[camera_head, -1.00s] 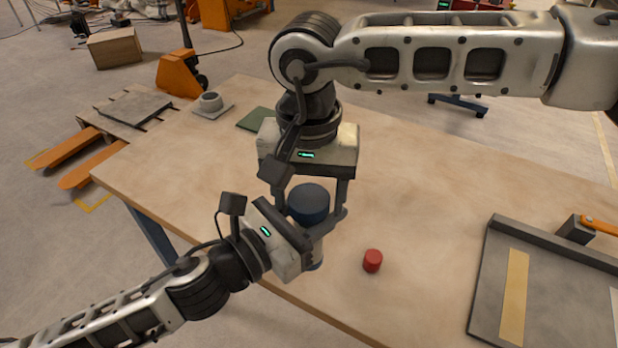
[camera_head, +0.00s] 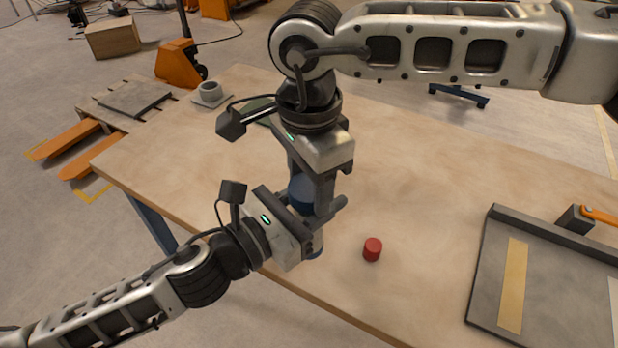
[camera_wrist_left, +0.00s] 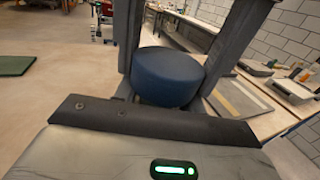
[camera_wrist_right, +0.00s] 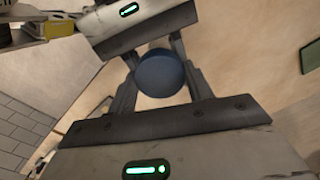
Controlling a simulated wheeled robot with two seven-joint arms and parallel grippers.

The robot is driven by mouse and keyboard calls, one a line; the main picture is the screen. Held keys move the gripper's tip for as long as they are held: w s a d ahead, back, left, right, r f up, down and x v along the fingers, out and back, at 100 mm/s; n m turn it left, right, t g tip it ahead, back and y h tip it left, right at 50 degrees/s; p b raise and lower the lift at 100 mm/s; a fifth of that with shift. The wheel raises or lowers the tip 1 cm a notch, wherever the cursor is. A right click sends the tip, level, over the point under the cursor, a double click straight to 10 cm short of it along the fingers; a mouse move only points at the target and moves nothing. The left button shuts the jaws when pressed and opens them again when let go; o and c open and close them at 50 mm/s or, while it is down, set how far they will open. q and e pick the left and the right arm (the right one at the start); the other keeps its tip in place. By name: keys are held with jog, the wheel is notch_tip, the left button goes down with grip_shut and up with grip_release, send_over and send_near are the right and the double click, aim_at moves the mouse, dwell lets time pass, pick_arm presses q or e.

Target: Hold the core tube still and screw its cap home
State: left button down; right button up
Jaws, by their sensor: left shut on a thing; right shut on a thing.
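The blue round cap (camera_head: 301,194) sits on top of the upright core tube (camera_head: 315,246) near the table's front edge. My right gripper (camera_head: 312,190) points down from above and is shut on the cap. The cap shows between its fingers in the right wrist view (camera_wrist_right: 160,76). My left gripper (camera_head: 320,222) comes in level from the left, lower down, and is shut on the tube. The cap is also close in the left wrist view (camera_wrist_left: 168,77). Most of the tube is hidden by the fingers, and the seam under the cap cannot be seen.
A small red cylinder (camera_head: 372,249) stands on the table just right of the tube. A grey tray (camera_head: 483,285) lies at the right. A grey cup-like piece (camera_head: 210,92) is at the far left. The table's middle right is clear.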

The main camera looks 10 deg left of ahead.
jog(key=m, duration=0.6)
jog(key=shift+m, duration=0.4)
jog(key=o, duration=1.1)
jog(key=shift+r, duration=2.25)
